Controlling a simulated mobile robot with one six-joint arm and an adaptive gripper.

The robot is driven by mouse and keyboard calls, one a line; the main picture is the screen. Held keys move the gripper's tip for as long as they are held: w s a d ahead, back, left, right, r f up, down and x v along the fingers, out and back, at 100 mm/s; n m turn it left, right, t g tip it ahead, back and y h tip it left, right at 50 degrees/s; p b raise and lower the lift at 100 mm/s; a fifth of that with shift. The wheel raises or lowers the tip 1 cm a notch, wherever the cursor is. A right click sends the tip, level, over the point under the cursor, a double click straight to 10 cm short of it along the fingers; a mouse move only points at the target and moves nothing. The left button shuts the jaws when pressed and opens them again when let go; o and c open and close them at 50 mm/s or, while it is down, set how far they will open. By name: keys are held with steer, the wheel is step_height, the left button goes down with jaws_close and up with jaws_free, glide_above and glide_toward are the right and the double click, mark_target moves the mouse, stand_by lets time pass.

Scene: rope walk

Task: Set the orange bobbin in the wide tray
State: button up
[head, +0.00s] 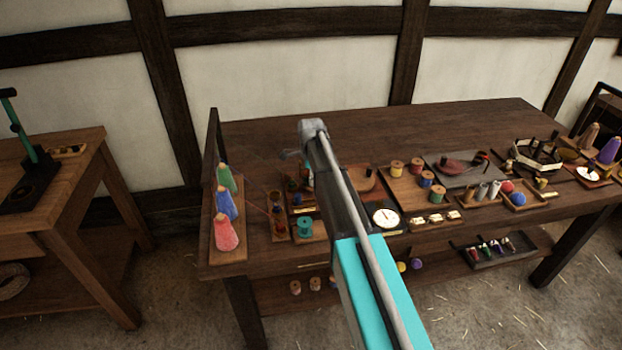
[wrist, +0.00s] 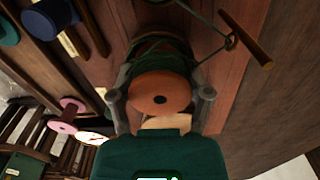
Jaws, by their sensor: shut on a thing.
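In the wrist view my gripper (wrist: 160,97) is shut on a bobbin with a round orange end face (wrist: 160,88) and a dark hole in its middle. Dark green strands show just behind that face; I cannot tell whether they are wound on it.
A smaller tray with a teal bobbin (head: 305,227) and a rack of coloured cones (head: 226,205) stand at the bench's left. A round dial (head: 386,217) sits near the front edge. A green cord ends at a wooden toggle (wrist: 246,40). The bench's back is clear.

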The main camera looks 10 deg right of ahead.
steer(key=shift+r, duration=0.15)
step_height(320, 180, up, 3)
steer(key=p, duration=0.3)
steer(key=shift+f, duration=0.2)
steer(key=s+r+p, duration=1)
steer(key=s, duration=0.4)
steer(key=shift+s, duration=0.1)
stand_by(0.6)
